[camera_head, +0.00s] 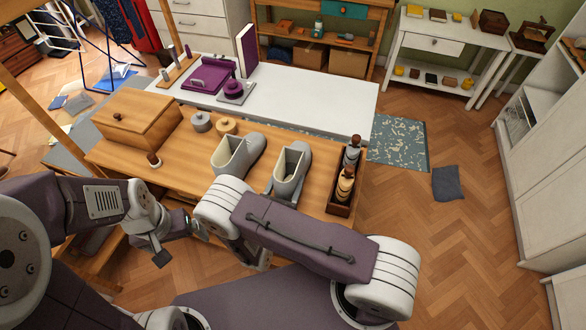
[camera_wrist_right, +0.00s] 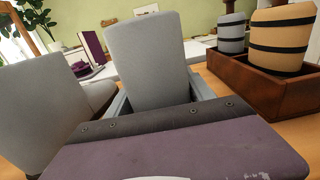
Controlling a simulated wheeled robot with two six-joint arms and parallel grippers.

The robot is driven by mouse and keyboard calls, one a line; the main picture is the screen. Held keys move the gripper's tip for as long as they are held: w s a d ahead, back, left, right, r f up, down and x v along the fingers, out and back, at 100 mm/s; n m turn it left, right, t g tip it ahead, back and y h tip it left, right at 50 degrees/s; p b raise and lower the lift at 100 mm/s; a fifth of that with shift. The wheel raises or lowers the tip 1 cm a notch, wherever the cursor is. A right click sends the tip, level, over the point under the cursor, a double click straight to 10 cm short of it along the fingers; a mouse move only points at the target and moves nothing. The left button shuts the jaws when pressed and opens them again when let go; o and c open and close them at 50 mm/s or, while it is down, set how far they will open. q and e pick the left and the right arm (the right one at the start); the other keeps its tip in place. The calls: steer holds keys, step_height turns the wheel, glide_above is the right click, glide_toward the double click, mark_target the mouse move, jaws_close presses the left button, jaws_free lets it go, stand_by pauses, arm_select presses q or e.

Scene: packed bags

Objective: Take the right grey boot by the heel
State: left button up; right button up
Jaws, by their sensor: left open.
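The right grey boot (camera_head: 291,165) stands upright on the wooden table, its open shaft toward me. The left grey boot (camera_head: 238,153) stands beside it. In the right wrist view the right boot's shaft (camera_wrist_right: 145,55) rises between the two grey fingers of my right gripper (camera_wrist_right: 160,97), which is at the heel side. Whether the fingers press on it or only stand around it I cannot tell. The left boot (camera_wrist_right: 45,115) shows at the left there. In the head view my right arm partly hides this gripper. My left gripper (camera_head: 182,243) is open and empty, in front of the table.
A dark wooden tray (camera_head: 340,205) with striped bottles stands close right of the right boot. A wooden box (camera_head: 137,118) and two small round pots (camera_head: 201,121) are at the left. A white table (camera_head: 310,98) with purple items stands behind.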

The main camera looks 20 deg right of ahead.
steer(key=shift+w+f, duration=0.15)
steer(key=shift+w, duration=0.1)
jaws_close()
step_height(320, 180, up, 10)
steer(key=p, duration=0.1)
